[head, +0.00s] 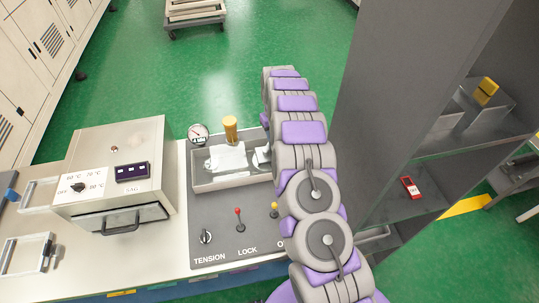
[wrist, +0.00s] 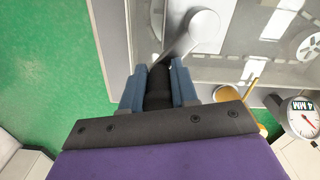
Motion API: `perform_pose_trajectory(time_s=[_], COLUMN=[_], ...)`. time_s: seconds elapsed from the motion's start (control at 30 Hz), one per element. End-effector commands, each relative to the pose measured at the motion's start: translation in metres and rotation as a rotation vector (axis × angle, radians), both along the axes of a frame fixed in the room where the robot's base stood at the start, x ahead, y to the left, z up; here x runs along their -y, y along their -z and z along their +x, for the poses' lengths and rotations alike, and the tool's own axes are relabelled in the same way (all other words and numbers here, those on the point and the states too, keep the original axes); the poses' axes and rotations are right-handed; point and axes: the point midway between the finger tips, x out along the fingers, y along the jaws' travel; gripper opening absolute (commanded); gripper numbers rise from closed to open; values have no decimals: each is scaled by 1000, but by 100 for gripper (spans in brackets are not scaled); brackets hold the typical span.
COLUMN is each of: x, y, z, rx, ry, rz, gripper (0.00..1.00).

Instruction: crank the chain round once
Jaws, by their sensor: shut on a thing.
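In the wrist view my gripper (wrist: 158,72) has its two blue fingers closed on the black crank handle (wrist: 158,88). The handle joins a pale grey crank arm (wrist: 180,46) that runs up to the right to a round end. In the head view my arm hides most of the crank and my gripper. The grey open-topped housing (head: 213,184) lies left of my arm, with a white piece (head: 226,157) inside and a yellow cylinder (head: 230,130) at its back edge. I cannot make out the chain clearly.
A dial gauge (head: 199,133) stands at the housing's back left. A SAG box (head: 117,165) stands left. A tall grey cabinet (head: 400,100) stands close on the right.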

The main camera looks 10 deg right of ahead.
Motion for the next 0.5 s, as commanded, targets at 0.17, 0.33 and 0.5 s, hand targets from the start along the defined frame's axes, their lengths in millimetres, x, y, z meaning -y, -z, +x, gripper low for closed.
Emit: perform_pose_trajectory(time_s=[0.17,0.33,0.5], x=[2,0,-1], y=[5,5,5], z=[-13,-11,-12], rx=[-23,-21,-21], ry=[-6,-6,-6], rz=[6,5,4], gripper=[0,0,0])
